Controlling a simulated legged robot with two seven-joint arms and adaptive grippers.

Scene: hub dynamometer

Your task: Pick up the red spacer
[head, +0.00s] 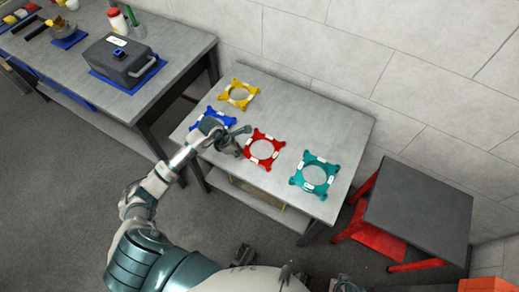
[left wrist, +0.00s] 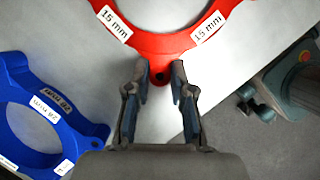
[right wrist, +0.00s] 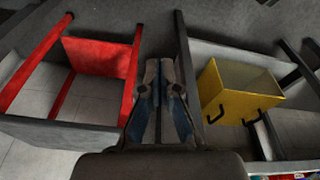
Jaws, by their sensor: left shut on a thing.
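The red spacer (head: 264,149) is a flat ring with lugs and white labels, lying on the grey table. In the left wrist view the red spacer (left wrist: 160,42) shows "15 mm" labels. My left gripper (head: 238,148) is at its left side, and in the left wrist view the fingers (left wrist: 160,78) are shut on its near lug. My right gripper (right wrist: 160,72) shows in the right wrist view with its fingers close together and nothing between them, away from the spacers.
A blue spacer (left wrist: 22,108) lies partly under my left arm. A yellow spacer (head: 239,94) is behind, and a teal spacer (head: 315,174) is to the right. A dark-topped red stand (head: 418,212) is beside the table (head: 335,120). A bench with a grey case (head: 117,62) is left.

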